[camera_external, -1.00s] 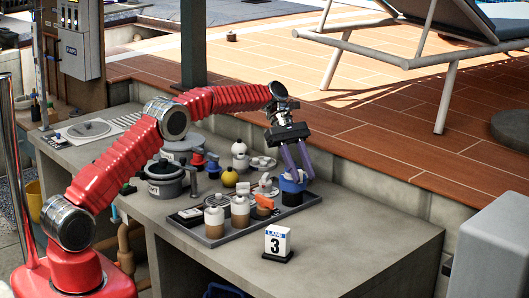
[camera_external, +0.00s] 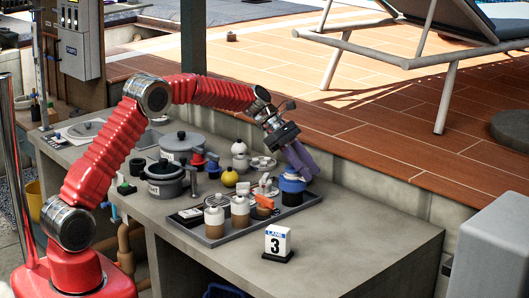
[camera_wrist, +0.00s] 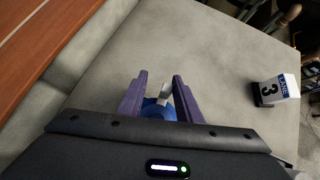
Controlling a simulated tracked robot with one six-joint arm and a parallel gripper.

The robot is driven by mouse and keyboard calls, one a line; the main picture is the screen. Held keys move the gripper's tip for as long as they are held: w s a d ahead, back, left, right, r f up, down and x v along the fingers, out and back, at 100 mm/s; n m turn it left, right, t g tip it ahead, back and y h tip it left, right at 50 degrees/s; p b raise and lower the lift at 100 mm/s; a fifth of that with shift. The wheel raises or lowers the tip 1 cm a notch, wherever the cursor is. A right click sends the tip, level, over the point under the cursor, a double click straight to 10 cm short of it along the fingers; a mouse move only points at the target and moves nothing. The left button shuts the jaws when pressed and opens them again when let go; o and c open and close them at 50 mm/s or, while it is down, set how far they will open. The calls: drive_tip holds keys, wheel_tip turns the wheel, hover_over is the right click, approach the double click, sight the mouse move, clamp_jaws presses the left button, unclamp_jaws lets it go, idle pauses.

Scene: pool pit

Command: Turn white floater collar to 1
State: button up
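My gripper (camera_external: 304,160) has purple fingers that slant down just above and beside a blue-topped round float (camera_external: 291,184) at the right end of the dark tray. In the wrist view the fingers (camera_wrist: 159,82) stand apart, with a pale lever-like part (camera_wrist: 164,91) and the blue top (camera_wrist: 157,108) between and below them. I see no grip on either. Two white-topped floats with tan bases, one at the front (camera_external: 214,215) and one beside it (camera_external: 240,206), stand upright in the tray. I cannot tell which part is the white floater collar, and no collar markings are readable.
Grey lidded pots (camera_external: 165,182) stand at the left. The counter's right end is clear.

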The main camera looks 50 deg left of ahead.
drive_tip(key=v, duration=1.4)
drive_tip(key=s+a+f+m+y, duration=0.3)
drive_tip(key=s+f+m, duration=0.4)
drive_tip(key=f+m, duration=0.1)
drive_tip(key=s+a+r+m+y, duration=0.1)
drive_tip(key=s+m, duration=0.3)
drive_tip(key=s, duration=0.5)
drive_tip(key=s+a+r+m+y, duration=0.1)
drive_tip(key=s+m, duration=0.4)
drive_tip(key=s, duration=0.5)
drive_tip(key=shift+a+y, duration=0.25)
drive_tip(key=shift+y, duration=0.65)
drive_tip(key=shift+f+g, duration=0.15)
drive_tip(key=shift+g, duration=0.15)
